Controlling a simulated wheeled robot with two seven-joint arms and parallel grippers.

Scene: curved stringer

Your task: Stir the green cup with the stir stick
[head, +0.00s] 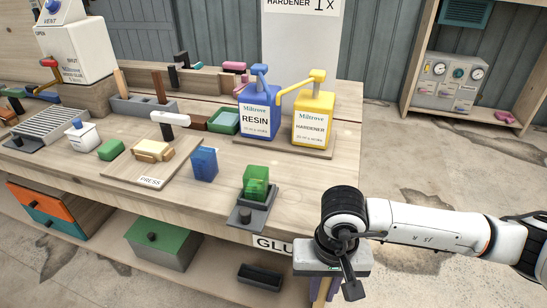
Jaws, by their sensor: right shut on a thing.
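The green cup (257,182), see-through, stands upright on a small grey stand (252,212) near the bench's front edge. My right gripper (350,289) is at the front right corner of the bench, to the right of and lower in the picture than the cup, pointing down. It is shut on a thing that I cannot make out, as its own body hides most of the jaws. I cannot pick out the stir stick for certain; upright brown sticks (159,87) stand in a grey holder (142,106) at the back. My left gripper is not in view.
A blue cup (205,163) stands left of the green cup. The blue resin pump (257,115) and yellow hardener pump (313,118) stand behind. A press board (128,172) lies to the left. Bare wood (300,180) is right of the green cup.

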